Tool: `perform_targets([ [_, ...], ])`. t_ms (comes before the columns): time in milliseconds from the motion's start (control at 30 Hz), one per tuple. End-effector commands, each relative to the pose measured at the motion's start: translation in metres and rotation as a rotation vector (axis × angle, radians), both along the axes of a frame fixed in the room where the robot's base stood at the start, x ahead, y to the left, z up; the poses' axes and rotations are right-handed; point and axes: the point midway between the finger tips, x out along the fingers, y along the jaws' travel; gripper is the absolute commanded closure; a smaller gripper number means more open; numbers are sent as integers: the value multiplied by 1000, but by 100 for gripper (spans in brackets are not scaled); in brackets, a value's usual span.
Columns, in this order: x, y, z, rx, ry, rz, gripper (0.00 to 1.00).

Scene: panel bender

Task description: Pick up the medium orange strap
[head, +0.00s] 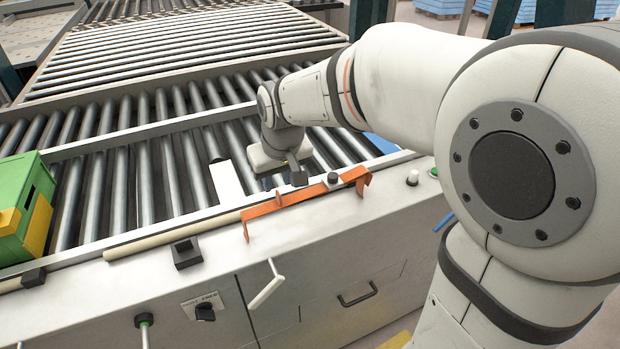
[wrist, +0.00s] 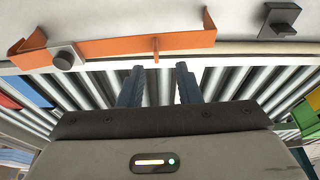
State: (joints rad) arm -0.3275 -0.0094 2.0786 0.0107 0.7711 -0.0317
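The orange strap (head: 290,200) is a long thin strip with bent ends. It lies along the front ledge of the roller machine in the head view. In the wrist view the strap (wrist: 120,47) stretches across the upper part, with a small upright tab near its middle. My gripper (head: 298,179) is just behind the strap in the head view, over the rail edge. In the wrist view my gripper (wrist: 160,70) has its two fingers apart, with rollers showing between them. The strap's tab lies just beyond the fingertips, and nothing is held.
A metal clamp with a black knob (wrist: 64,58) sits against the strap's left part in the wrist view. A green bin (head: 22,200) is at the far left. A white lever (head: 268,286) juts from the front panel.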

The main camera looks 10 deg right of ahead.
Motion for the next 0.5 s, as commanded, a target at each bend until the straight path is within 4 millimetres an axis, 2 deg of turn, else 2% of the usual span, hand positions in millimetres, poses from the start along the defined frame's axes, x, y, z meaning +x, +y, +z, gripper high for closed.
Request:
perform_targets([
  [333, 14, -3, -45, -2, 6, -7, 69],
  [500, 18, -2, -59, -1, 3, -10, 69],
])
